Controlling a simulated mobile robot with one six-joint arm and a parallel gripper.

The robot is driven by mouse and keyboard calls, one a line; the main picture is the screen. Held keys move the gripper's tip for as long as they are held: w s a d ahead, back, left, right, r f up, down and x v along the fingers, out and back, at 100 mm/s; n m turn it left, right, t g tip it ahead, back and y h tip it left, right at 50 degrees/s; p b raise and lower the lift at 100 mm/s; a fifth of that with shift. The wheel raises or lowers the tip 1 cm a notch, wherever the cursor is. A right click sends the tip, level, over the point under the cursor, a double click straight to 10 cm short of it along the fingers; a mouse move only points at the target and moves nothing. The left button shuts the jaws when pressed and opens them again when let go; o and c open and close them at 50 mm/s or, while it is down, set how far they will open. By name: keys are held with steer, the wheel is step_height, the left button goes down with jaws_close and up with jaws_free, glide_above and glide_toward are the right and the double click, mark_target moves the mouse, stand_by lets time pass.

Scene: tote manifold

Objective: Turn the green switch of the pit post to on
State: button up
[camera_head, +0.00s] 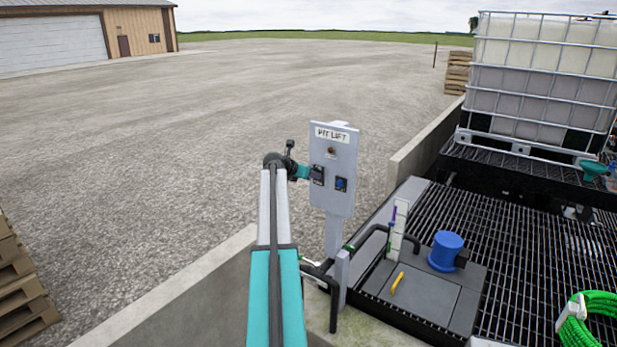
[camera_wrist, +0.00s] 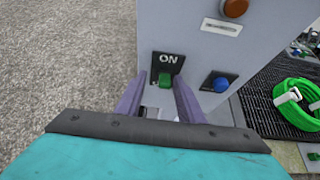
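The pit post is a grey panel (camera_head: 333,170) labelled "PIT LIFT", standing near the middle of the head view; its face also fills the middle of the wrist view (camera_wrist: 190,45). The green switch (camera_wrist: 165,80) sits on a black plate marked "ON" at the panel's left. A blue button (camera_wrist: 216,82) is to its right and an orange lamp (camera_wrist: 235,8) above. My gripper (camera_wrist: 158,92) is open, its two purple fingers apart on either side of the green switch. I cannot tell whether they touch it. In the head view my gripper (camera_head: 305,172) is at the panel's left edge, partly hidden.
A caged tote (camera_head: 540,80) stands behind. Open gravel lies to the left.

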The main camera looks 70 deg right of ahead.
steer(key=b+v, duration=0.5)
steer(key=v, duration=0.8)
steer(key=shift+a+r, duration=0.25)
steer(key=shift+a, duration=0.1)
stand_by(0.3)
